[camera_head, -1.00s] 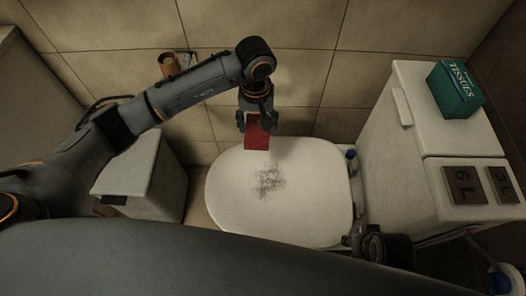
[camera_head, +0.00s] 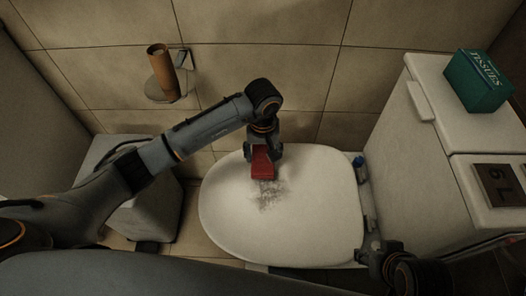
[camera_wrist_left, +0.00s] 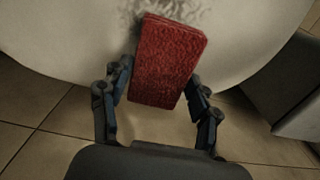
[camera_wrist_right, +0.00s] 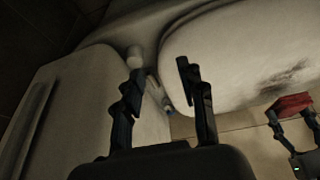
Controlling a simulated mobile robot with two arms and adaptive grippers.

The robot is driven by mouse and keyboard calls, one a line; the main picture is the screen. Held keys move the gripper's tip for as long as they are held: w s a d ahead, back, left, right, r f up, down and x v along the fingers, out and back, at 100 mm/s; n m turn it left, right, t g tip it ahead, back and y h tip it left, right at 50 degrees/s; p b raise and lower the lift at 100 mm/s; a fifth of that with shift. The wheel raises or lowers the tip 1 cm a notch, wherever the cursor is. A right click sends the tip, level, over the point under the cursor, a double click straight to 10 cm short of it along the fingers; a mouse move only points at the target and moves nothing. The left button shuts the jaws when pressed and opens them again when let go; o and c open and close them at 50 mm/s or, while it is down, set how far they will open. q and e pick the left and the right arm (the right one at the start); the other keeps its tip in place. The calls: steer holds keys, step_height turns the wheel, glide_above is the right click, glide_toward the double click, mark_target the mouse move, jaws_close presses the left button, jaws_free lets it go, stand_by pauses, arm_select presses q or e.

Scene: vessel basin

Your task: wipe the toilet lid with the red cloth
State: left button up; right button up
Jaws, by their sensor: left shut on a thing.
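The toilet lid (camera_head: 310,215) is a pale oval, closed, in the middle of the head view. A dark grey smudge (camera_head: 268,197) lies on it left of its middle; it also shows at the top of the left wrist view (camera_wrist_left: 170,12). My left gripper (camera_head: 262,158) is shut on the red cloth (camera_head: 263,167), a folded block, over the lid's far edge beside the smudge. The cloth fills the middle of the left wrist view (camera_wrist_left: 167,62). I cannot tell whether it touches the lid. My right gripper (camera_wrist_right: 160,75) is open and empty near the hinge side of the lid.
A white cabinet (camera_head: 425,165) stands right of the toilet, with a green tissue box (camera_head: 478,80) on top. A grey bin (camera_head: 150,215) stands at the left, partly behind my left arm. A paper roll holder (camera_head: 165,85) is on the tiled wall.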

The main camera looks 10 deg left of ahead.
arm_select(q)
steer(key=shift+f+b, duration=0.3)
steer(key=shift+f, duration=0.25)
arm_select(e)
steer(key=w, duration=0.1)
steer(key=w+t, duration=0.1)
steer(key=w+a+r+t, duration=0.1)
steer(key=shift+w+a, duration=0.1)
steer(key=shift+w, duration=0.2)
arm_select(q)
steer(key=shift+f, duration=0.2)
arm_select(e)
steer(key=shift+w+a+r+t+y, duration=0.2)
steer(key=shift+w+r+t+y, duration=0.15)
steer(key=shift+w, duration=0.25)
arm_select(q)
steer(key=shift+f, duration=0.1)
arm_select(e)
steer(key=shift+w+a+r+t, duration=0.1)
steer(key=shift+w+t, duration=0.15)
steer(key=shift+w, duration=0.1)
steer(key=shift+w+a+r, duration=0.1)
steer(key=shift+w+r, duration=0.05)
steer(key=shift+w, duration=0.1)
